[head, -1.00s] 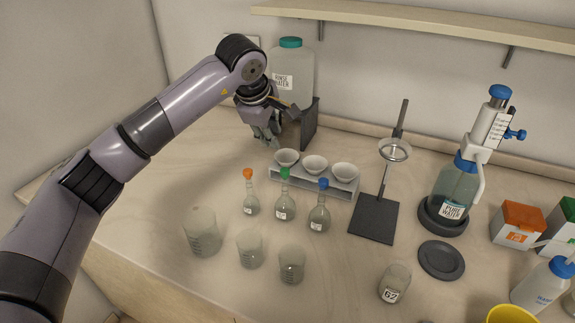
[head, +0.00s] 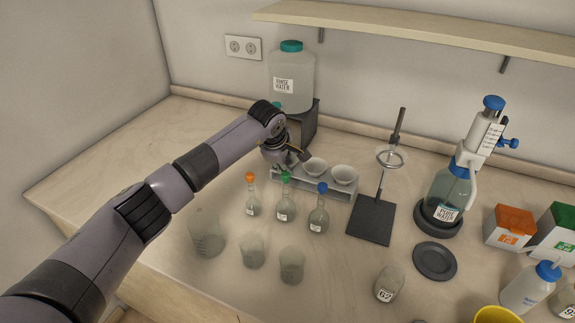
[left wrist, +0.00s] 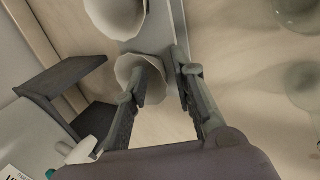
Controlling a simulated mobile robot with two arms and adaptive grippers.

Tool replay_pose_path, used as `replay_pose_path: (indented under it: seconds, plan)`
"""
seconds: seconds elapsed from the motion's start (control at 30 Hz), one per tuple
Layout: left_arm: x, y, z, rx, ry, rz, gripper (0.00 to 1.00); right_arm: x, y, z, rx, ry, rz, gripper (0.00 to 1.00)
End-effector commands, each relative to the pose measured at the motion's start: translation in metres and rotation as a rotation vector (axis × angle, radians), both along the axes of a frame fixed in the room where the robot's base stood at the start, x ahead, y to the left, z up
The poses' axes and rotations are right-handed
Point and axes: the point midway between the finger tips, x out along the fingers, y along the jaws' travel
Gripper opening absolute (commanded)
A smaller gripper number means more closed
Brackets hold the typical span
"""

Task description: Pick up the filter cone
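White filter cones sit in a grey rack (head: 318,190); the middle cone (head: 315,166) and right cone (head: 343,174) show in the head view. My left gripper (head: 292,160) is over the rack's left end and hides the leftmost cone there. In the left wrist view that end cone (left wrist: 148,72) shows by my left gripper (left wrist: 160,76), whose fingers are apart. One finger overlaps the cone's rim; the other lies over the rack's edge. I cannot tell whether either touches. Another cone (left wrist: 116,14) is beyond it. My right gripper is not in view.
Flasks with orange, green and blue stoppers (head: 285,202) stand in front of the rack, with several beakers (head: 252,251) nearer. A rinse water bottle (head: 291,78) on a dark stand (head: 309,127) is behind. A ring stand (head: 372,222) is to the right.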

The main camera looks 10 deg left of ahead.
Motion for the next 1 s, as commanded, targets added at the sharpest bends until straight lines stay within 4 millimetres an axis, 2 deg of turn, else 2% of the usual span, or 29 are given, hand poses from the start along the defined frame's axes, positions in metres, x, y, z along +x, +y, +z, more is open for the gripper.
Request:
replay_pose_path:
  seconds: [0.3, 0.67, 1.0]
  plan:
    - [0.0020, -0.0006, -0.0045, 0.000, 0.000, 0.000, 0.25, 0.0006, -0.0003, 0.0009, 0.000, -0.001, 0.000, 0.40]
    - [0.0020, -0.0005, -0.0042, 0.000, 0.000, 0.000, 0.01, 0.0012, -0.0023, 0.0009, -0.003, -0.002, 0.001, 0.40]
    - [0.0016, -0.0011, -0.0046, 0.000, 0.001, -0.001, 0.00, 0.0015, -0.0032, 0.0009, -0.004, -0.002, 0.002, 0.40]
